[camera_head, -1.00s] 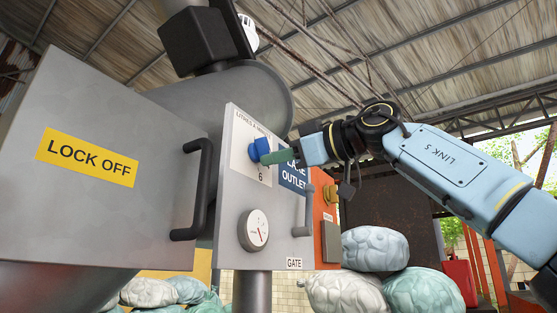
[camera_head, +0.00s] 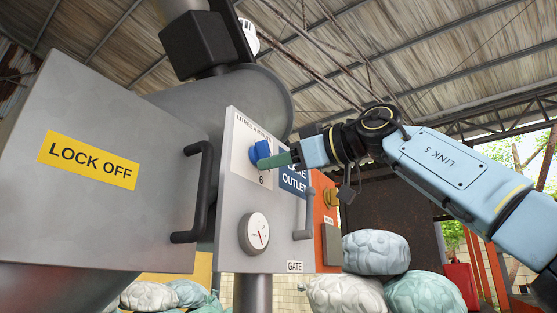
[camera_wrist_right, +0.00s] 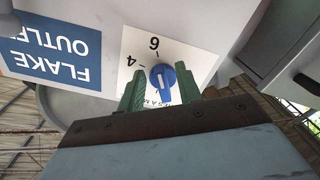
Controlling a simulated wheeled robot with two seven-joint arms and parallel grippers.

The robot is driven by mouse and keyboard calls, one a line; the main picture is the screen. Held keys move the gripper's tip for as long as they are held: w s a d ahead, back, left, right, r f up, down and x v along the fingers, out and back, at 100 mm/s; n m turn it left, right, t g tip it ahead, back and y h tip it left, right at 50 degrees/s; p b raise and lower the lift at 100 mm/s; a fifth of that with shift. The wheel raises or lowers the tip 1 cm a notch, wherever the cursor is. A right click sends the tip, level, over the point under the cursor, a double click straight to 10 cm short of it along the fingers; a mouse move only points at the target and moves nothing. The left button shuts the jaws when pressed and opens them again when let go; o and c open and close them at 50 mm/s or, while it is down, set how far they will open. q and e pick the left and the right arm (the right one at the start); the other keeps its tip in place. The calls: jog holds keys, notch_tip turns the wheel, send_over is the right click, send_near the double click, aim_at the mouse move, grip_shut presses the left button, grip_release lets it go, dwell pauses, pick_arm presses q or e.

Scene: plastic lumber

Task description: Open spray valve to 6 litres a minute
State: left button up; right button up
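The spray valve is a blue knob (camera_head: 260,153) on a white dial plate (camera_head: 243,141) marked in litres a minute, on a grey panel. In the right wrist view the knob (camera_wrist_right: 162,80) has a white line on it, and the 4 and 6 marks show beside it. I cannot tell which end of the line is the pointer. My right gripper (camera_head: 277,159) is at the knob, with its green fingers partly covering it. In the wrist view its fingers (camera_wrist_right: 160,90) stand on both sides of the knob with small gaps, so it is open. My left gripper is out of view.
A blue FLAKE OUTLET sign (camera_head: 295,182) is just right of the dial. Below are a round gauge (camera_head: 254,234) and a grey handle (camera_head: 304,222). The LOCK OFF door (camera_head: 60,215) with its black handle (camera_head: 200,200) stands left. Sacks (camera_head: 375,252) are stacked lower right.

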jog(key=shift+d, duration=0.1)
pick_arm(q)
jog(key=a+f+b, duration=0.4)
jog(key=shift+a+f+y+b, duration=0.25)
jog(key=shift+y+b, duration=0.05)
jog(key=shift+b, duration=0.05)
pick_arm(e)
jog(key=v, duration=1.3)
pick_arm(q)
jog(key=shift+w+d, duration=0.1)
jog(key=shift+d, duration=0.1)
pick_arm(e)
jog(key=shift+s+d, duration=0.1)
jog(key=shift+s, duration=0.05)
